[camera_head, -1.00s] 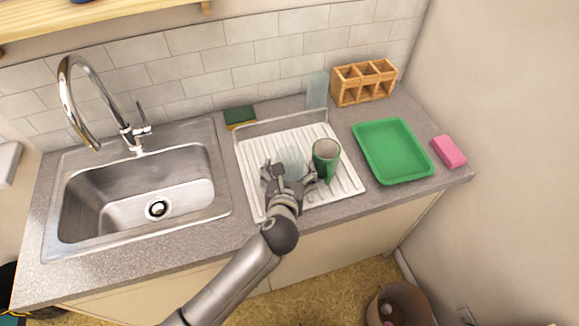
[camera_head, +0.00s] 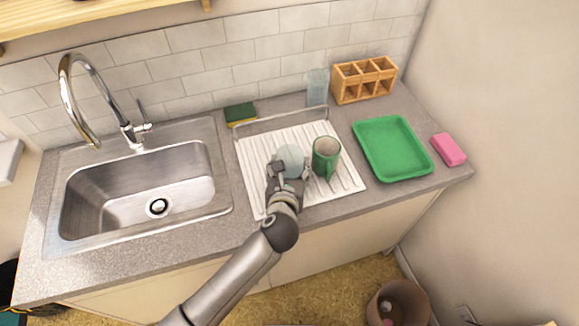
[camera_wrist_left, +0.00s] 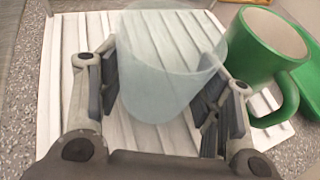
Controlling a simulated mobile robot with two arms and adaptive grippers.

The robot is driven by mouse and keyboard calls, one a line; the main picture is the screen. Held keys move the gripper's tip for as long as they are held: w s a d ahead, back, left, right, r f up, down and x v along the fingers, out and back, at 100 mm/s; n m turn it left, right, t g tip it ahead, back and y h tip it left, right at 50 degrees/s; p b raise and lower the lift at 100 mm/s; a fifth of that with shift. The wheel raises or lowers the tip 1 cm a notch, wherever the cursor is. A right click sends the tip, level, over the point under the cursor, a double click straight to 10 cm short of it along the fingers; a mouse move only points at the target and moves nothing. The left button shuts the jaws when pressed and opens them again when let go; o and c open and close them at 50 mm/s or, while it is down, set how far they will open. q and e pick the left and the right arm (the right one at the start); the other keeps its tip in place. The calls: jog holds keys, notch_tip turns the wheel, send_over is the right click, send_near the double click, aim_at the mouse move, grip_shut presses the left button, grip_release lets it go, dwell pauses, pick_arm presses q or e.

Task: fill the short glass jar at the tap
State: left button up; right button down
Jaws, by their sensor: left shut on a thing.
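The short glass jar (camera_head: 291,160) is clear and pale blue and is over the white drying rack, left of the green mug. My left gripper (camera_head: 288,172) is shut on it; in the left wrist view the jar (camera_wrist_left: 165,70) sits between the two fingers (camera_wrist_left: 160,90). I cannot tell whether its base touches the rack. The chrome tap (camera_head: 72,95) arches over the steel sink (camera_head: 110,215) at the left, with its lever (camera_head: 142,128) on the right of its base. My right gripper is not in view.
The green mug (camera_head: 326,158) stands close to the right of the jar on the drying rack (camera_head: 255,165); it also shows in the left wrist view (camera_wrist_left: 258,50). A sponge (camera_head: 240,115), tall glass (camera_head: 317,88), wooden caddy (camera_head: 363,80), green tray (camera_head: 378,165) and pink block (camera_head: 448,150) lie around.

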aim_at(291, 150)
pick_arm(q)
jog(key=shift+r+p, duration=0.5)
jog(key=shift+r, duration=0.05)
notch_tip(291, 150, up, 3)
jog(key=p, duration=0.3)
jog(key=shift+f, duration=0.1)
jog(key=r+p+v, duration=0.1)
jog(key=p+v, duration=0.3)
jog(key=v, duration=0.4)
jog(key=w+a+r+p+v, duration=0.1)
jog(key=p+v, duration=0.4)
jog(key=v, duration=0.3)
jog(key=shift+a+r, duration=0.3)
jog(key=shift+r, duration=0.15)
